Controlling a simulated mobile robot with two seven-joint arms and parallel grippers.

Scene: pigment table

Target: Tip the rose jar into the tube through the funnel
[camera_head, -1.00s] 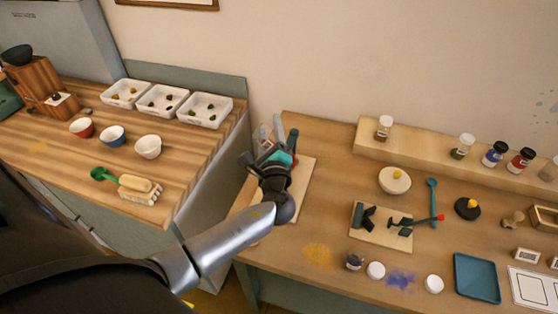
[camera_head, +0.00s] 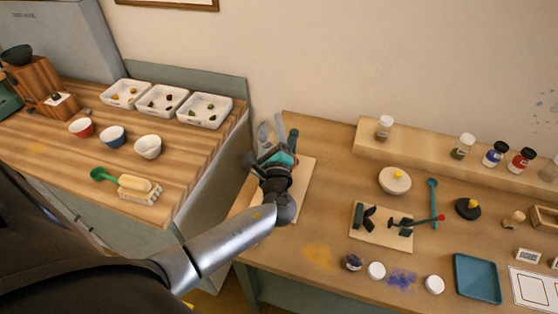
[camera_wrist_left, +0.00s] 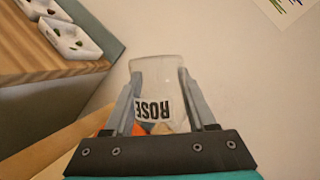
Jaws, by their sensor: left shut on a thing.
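My left gripper (camera_head: 272,138) is over the left end of the pigment table, in front of the wall. In the left wrist view the gripper (camera_wrist_left: 158,84) is shut on the rose jar (camera_wrist_left: 152,76), a clear glass jar with a white ROSE label. The upper part of the glass looks clear and empty. Orange and reddish patches show low between the fingers; I cannot tell what they are. In the head view the jar is mostly hidden by the gripper. I cannot make out the funnel or the tube. My right gripper is not in view.
A pale board (camera_head: 303,180) lies beneath the gripper. To the right are a tool board (camera_head: 376,238), a teal tray (camera_head: 477,278) and a raised shelf (camera_head: 420,150) with several jars. A separate wooden counter (camera_head: 190,150) with white trays stands left, across a gap.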

